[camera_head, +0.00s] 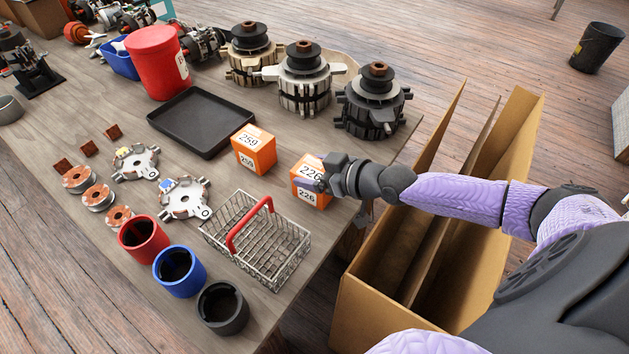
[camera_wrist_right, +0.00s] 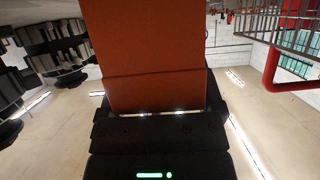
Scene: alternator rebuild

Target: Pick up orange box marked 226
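The orange box marked 226 (camera_head: 311,197) stands near the right edge of the table, with white number labels on its top and front. My right gripper (camera_head: 325,180) reaches it from the right, with its fingers at the box. In the right wrist view the orange box (camera_wrist_right: 150,55) fills the middle, between the fingers (camera_wrist_right: 155,95). I see no clear gap at its sides, but cannot tell whether the fingers grip it or only surround it. A similar orange box marked 259 (camera_head: 254,155) stands to its left. My left gripper is not in view.
A wire basket with a red handle (camera_head: 289,258) stands just in front of the 226 box. A black tray (camera_head: 176,109) and several alternators, one dark (camera_head: 372,108), lie behind. A large open cardboard box (camera_head: 393,311) stands beyond the table's right edge.

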